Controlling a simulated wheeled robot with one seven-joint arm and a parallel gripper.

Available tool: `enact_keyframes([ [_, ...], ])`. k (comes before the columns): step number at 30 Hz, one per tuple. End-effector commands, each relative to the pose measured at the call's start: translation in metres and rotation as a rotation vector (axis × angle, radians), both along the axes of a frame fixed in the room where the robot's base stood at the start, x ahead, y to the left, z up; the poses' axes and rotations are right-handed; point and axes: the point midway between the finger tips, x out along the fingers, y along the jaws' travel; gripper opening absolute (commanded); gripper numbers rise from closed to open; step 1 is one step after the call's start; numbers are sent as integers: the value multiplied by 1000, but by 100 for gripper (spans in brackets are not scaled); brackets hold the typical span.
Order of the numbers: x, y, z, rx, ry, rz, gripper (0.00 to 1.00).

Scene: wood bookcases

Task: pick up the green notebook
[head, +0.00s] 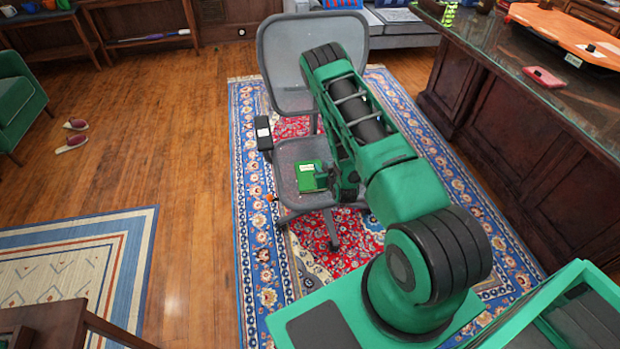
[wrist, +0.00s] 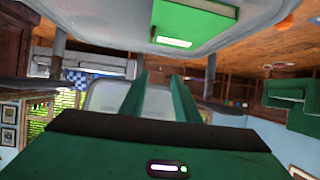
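The green notebook (head: 306,178) lies on the grey seat of an office chair (head: 290,150). In the wrist view the notebook (wrist: 198,20) shows at the top, with a pale label on its near edge; that picture looks upside down. My gripper (wrist: 159,76) has its two green fingers apart with nothing between them. The notebook is outside the fingers, a little off from their tips. In the head view my arm reaches over the chair, and my gripper is just right of the notebook, partly hidden by the arm.
The chair's backrest (head: 312,60) and black armrest (head: 263,133) stand close to my arm. A green armchair (head: 18,100) is at left.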

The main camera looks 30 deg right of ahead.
Motion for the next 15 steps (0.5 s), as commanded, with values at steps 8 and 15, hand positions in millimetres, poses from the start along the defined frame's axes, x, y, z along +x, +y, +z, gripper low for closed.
enact_keyframes([
  [8,-43,2,-53,-23,-111,-40,29],
  [15,-48,-1,-64,-31,-146,-57,29],
])
